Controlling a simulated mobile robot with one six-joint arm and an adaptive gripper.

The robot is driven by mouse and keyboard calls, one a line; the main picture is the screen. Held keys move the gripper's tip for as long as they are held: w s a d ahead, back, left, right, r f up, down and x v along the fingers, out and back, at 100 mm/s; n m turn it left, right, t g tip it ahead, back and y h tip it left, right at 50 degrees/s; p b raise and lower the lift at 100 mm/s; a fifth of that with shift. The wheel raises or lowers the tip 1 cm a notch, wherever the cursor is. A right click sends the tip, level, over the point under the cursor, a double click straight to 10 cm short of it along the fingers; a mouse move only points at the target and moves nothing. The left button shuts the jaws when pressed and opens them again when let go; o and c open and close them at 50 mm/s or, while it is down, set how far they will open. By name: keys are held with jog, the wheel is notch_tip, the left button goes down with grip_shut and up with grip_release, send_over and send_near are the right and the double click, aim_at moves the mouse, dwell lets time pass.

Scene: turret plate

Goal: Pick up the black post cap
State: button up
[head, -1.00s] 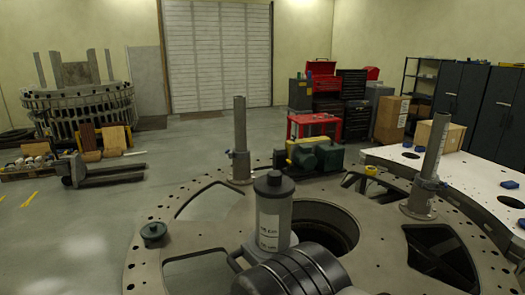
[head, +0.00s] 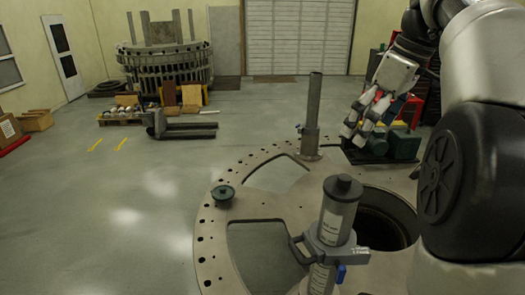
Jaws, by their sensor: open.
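A black cap (head: 343,185) sits on top of an upright grey cylinder post (head: 336,222) with a side handle, on the turret plate (head: 207,245). My gripper (head: 356,132) hangs from the arm at the upper right of the head view, its fingers apart and empty. In the picture it is above the capped post and close to a tall bare post (head: 312,115); its depth is hard to tell. A small dark green capped piece (head: 222,194) rests on the plate's left rim.
The plate has large cut-outs and a round central hole (head: 385,218). A green machine (head: 403,146) is behind my gripper. A pallet jack (head: 180,127) stands farther back. The floor to the left is open.

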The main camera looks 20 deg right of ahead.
jog(key=d, duration=0.3)
jog(key=n+b, duration=0.1)
jog(key=b, duration=0.1)
send_near(346, 177)
jog(key=x, duration=0.5)
jog(key=shift+d, duration=0.1)
jog(key=shift+a+x, duration=0.2)
jog(key=shift+x, duration=2.7)
jog(key=shift+s, duration=0.1)
jog(key=shift+c, duration=0.4)
jog(key=c, duration=1.1)
jog(key=shift+r, duration=0.15)
